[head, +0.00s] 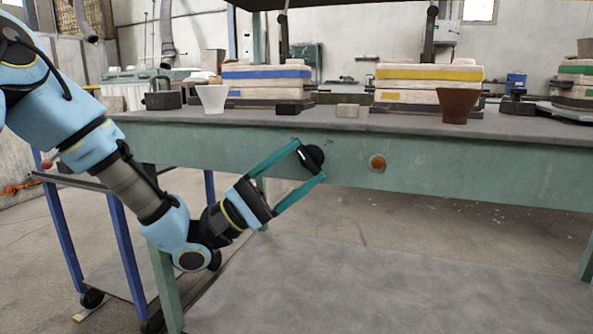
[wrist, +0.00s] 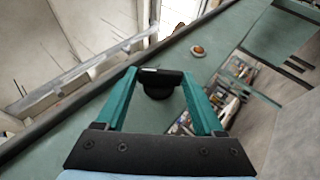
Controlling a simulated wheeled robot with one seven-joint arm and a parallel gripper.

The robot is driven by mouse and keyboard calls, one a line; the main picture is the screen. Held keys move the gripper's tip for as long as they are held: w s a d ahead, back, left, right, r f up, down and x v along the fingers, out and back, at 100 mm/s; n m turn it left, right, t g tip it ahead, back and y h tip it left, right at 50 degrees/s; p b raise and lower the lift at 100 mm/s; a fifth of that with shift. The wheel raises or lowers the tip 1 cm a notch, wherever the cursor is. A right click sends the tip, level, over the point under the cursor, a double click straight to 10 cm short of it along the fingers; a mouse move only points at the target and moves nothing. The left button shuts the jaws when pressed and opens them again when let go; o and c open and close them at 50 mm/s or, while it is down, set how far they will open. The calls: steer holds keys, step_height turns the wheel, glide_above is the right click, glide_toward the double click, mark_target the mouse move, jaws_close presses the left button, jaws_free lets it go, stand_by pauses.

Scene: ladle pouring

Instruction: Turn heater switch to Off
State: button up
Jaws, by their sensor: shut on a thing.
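The heater switch is a round black knob (head: 314,157) on the green front panel of the workbench. It also shows in the wrist view (wrist: 158,86), with a short light mark on its grip bar. My gripper (head: 311,162) has its two teal fingers on either side of the knob, shut on it. In the wrist view the fingertips (wrist: 157,76) meet the ends of the black grip bar. Any lettering for the switch positions cannot be made out.
A round orange-red button (head: 376,163) sits on the same panel, right of the knob. On the bench top (head: 420,124) stand a white cup (head: 212,99), a brown cup (head: 457,105) and stacked moulds with blue (head: 266,74) and yellow bands (head: 430,75). Space before the panel is free.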

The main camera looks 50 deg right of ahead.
steer(key=shift+n+h, duration=0.5)
steer(key=shift+h, duration=0.3)
steer(key=o, duration=1.4)
steer(key=shift+s, duration=0.1)
steer(key=shift+f, duration=0.1)
steer(key=p+v, duration=0.1)
steer(key=v, duration=0.9)
steer(key=shift+a+f, duration=0.25)
